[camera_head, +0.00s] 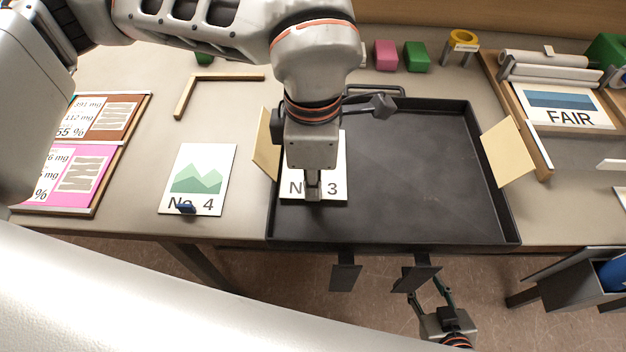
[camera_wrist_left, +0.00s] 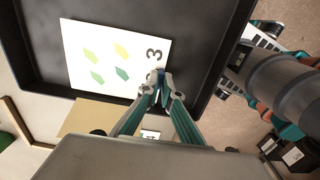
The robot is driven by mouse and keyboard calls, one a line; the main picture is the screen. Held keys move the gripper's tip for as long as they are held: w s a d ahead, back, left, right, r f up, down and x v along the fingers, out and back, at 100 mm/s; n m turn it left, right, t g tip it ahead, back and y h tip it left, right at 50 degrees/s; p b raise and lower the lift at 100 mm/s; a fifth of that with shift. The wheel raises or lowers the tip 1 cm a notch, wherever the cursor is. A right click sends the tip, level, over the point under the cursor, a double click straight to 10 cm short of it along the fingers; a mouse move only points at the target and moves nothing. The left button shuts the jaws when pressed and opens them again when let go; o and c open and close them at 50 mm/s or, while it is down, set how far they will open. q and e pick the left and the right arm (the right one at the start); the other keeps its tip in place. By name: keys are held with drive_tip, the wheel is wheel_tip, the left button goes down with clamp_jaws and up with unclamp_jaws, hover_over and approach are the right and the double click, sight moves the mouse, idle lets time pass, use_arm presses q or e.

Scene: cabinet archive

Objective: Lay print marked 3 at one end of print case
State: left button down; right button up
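Print No. 3 (camera_head: 334,186) is a white sheet at the left end of the black print case (camera_head: 440,222), largely covered by my left arm in the head view. The left wrist view shows the print (camera_wrist_left: 105,62) with green and yellow shapes, its edges roughly in line with the case walls. My left gripper (camera_head: 313,196) is over the print's front edge. Its fingertips (camera_wrist_left: 160,82) are closed together at a small blue tab beside the 3. I cannot tell whether the print touches the case floor. My right gripper (camera_head: 430,298) is in front of the case, fingers apart and empty.
Print No. 4 (camera_head: 197,180) lies on the table (camera_head: 150,225) left of the case. Cream flaps (camera_head: 508,152) stand at both case ends, with two dark flaps (camera_head: 345,274) along the front. A wooden corner frame (camera_head: 215,78) lies behind print No. 4. The case's middle and right are empty.

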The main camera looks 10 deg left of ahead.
drive_tip(key=shift+f, duration=0.1)
use_arm(q)
drive_tip(key=shift+f+b, duration=0.35)
drive_tip(key=shift+f, duration=0.15)
drive_tip(key=c, duration=2.2)
unclamp_jaws()
use_arm(e)
drive_tip(key=shift+s+f, duration=0.3)
drive_tip(key=shift+f, duration=0.3)
use_arm(q)
drive_tip(key=shift+c, duration=0.4)
drive_tip(key=shift+r, duration=0.1)
use_arm(e)
drive_tip(key=shift+r, duration=0.1)
use_arm(q)
drive_tip(key=shift+r+p, duration=0.4)
drive_tip(key=shift+r, duration=0.4)
drive_tip(key=shift+r+p, duration=1.15)
drive_tip(key=shift+r, duration=1.5)
use_arm(e)
drive_tip(key=shift+w+r, duration=0.2)
drive_tip(key=shift+r, duration=0.5)
drive_tip(key=shift+w+r, duration=0.25)
drive_tip(key=shift+r, duration=0.45)
drive_tip(key=shift+w+r, duration=0.2)
drive_tip(key=shift+r, duration=0.5)
drive_tip(key=shift+w, duration=0.1)
